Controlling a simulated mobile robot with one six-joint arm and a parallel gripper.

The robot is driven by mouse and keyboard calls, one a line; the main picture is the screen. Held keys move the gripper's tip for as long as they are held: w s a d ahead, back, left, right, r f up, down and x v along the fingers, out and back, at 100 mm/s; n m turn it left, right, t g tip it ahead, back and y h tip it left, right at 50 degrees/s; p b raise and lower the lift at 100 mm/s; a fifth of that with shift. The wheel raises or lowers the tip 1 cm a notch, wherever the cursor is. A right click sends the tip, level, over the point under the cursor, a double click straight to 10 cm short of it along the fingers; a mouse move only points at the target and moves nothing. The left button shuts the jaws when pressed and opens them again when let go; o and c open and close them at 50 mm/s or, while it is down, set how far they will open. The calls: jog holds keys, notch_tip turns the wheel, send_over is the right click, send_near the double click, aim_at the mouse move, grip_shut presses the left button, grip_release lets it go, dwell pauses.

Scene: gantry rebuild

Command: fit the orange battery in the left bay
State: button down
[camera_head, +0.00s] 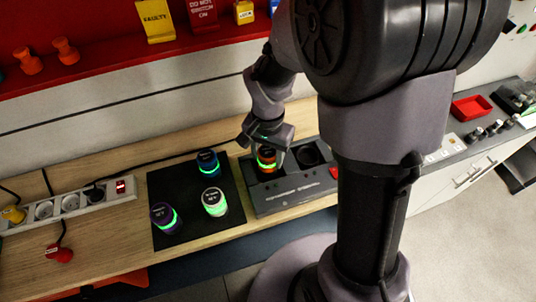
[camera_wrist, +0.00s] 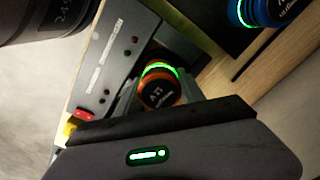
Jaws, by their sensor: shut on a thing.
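The orange battery (camera_head: 267,161) with a green-lit ring is upright at the left bay of the dark grey charger (camera_head: 293,196). My gripper (camera_head: 266,149) is shut on it from above. In the wrist view the orange battery (camera_wrist: 160,91) shows between the jaws, over the charger (camera_wrist: 105,62). The left bay's opening is hidden by the battery and my gripper, so I cannot tell how deep the battery sits.
A black mat (camera_head: 181,183) left of the charger holds a blue battery (camera_head: 208,163), a white one (camera_head: 214,202) and a purple one (camera_head: 164,217). A power strip (camera_head: 68,203) with cables lies further left. A red tray (camera_head: 471,108) stands at the right.

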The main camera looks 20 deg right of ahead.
jog(key=shift+f+b, duration=0.6)
dwell(0.4)
jog(key=c, duration=1)
grip_release()
notch_tip(320, 180, up, 11)
jog(key=p, duration=0.9)
jog(key=shift+r, duration=0.15)
jog(key=s+a+r+n+t+y+b, duration=0.1)
jog(key=s+a+r+n+t+b, duration=0.1)
jog(key=s+b, duration=0.4)
jog(key=s+a+r+n+t+y+b, duration=0.1)
jog(key=s+a+r+n+t+b, duration=0.1)
jog(key=s+b, duration=0.4)
jog(key=shift+s+r+t, duration=0.2)
jog(key=shift+s+t, duration=0.25)
jog(key=shift+t, duration=0.45)
